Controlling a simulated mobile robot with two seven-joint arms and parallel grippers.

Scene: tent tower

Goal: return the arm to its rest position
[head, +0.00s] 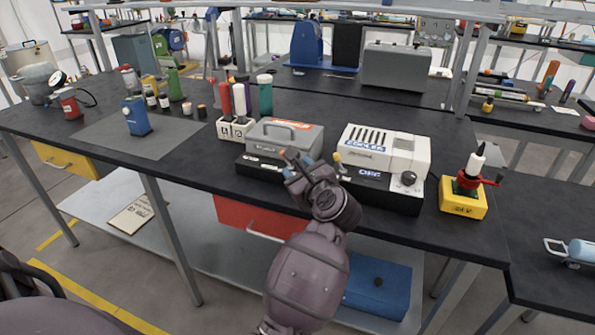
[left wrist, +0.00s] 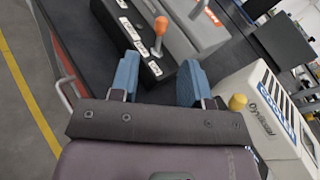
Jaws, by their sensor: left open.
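My left gripper (head: 301,164) reaches in front of the workbench, at the front of a grey box-shaped device (head: 284,135) with a black switch base. In the left wrist view its two blue fingers (left wrist: 158,78) stand apart with nothing held between them. Beyond the fingers are the black base (left wrist: 138,45) with white labels and an orange-tipped lever (left wrist: 160,26). I cannot tell whether a finger touches the base. My right gripper is not in view.
A white cooler unit (head: 385,150) on a black base stands just right of the gripper. A yellow block (head: 462,207) holding a bottle is further right. A red drawer (head: 262,217) hangs below the benchtop.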

